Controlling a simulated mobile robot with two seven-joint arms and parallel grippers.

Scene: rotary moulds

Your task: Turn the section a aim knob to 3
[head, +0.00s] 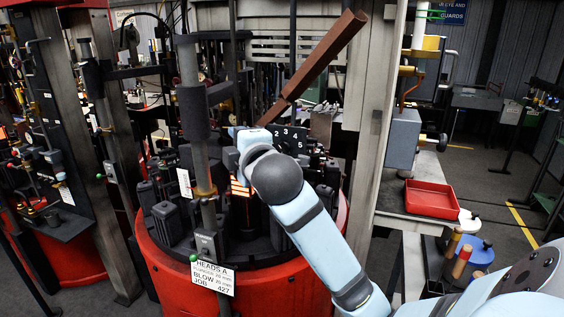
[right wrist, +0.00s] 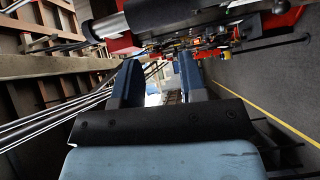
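A dark plate with white numerals (head: 287,133), 2, 3 and 5 among them, shows in the head view just right of my right wrist. I cannot make out a knob or its pointer there; my wrist covers part of that spot. My right arm comes in from the lower right, and its wrist is in front of the machine beside the plate. In the right wrist view my right gripper (right wrist: 160,70) has its two blue fingers apart with nothing between them. No knob can be told in that view. My left gripper is not in view.
The red round machine base (head: 275,292) carries dark moulds. A sign (head: 212,277) reading HEADS A hangs in front. A brown slanted beam (head: 312,70) rises above the plate, and a steel post (head: 376,120) stands to its right. A red tray (head: 431,199) lies further right.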

